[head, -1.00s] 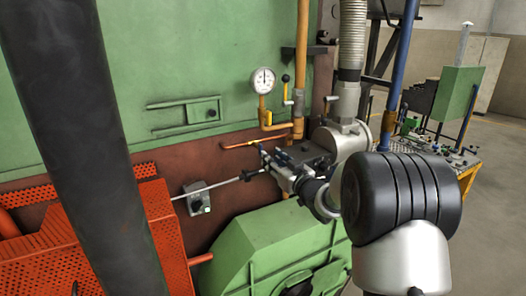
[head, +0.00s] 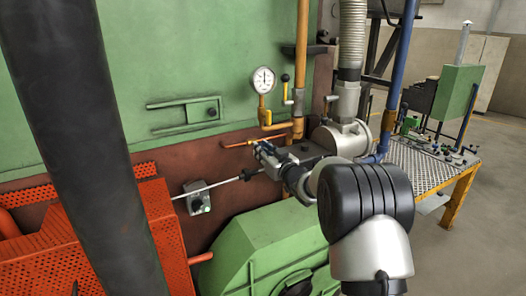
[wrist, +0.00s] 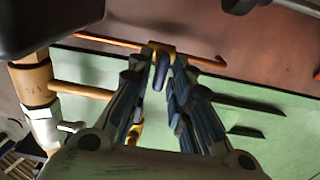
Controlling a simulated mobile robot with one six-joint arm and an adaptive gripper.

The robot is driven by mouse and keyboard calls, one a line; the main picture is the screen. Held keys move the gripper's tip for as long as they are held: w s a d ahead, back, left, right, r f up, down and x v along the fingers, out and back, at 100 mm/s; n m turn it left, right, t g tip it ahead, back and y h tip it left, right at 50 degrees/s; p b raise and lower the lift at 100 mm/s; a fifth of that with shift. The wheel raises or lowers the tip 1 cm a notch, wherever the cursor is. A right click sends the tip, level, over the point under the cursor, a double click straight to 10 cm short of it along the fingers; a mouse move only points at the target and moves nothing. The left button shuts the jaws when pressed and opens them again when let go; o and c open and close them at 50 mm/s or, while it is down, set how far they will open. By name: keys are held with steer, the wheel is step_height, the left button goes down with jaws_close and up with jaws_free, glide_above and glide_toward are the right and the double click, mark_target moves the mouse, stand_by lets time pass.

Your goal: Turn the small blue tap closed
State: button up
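The small blue tap (wrist: 160,74) shows in the wrist view as a short blue handle under a yellow valve body (wrist: 161,47) on a thin copper-coloured pipe (wrist: 206,61). My gripper (wrist: 164,68) has its two fingers apart, one on each side of the blue handle. Whether a finger touches the handle is hard to tell. In the head view my gripper (head: 266,153) is at the right end of the thin pipe (head: 240,144) and hides the tap.
A grey switch box (head: 197,198) and rod are lower left. A green housing (head: 255,250) lies below.

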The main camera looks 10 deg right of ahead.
jaws_close()
stand_by(0.3)
steer(key=m+p, duration=0.4)
steer(key=m, duration=0.5)
steer(key=m+p, duration=0.5)
steer(key=m, duration=0.3)
steer(key=shift+w+d+f+m, duration=0.1)
steer(key=shift+d+f+m, duration=0.1)
steer(key=shift+m, duration=0.2)
stand_by(0.4)
steer(key=shift+o, duration=1.8)
jaws_free()
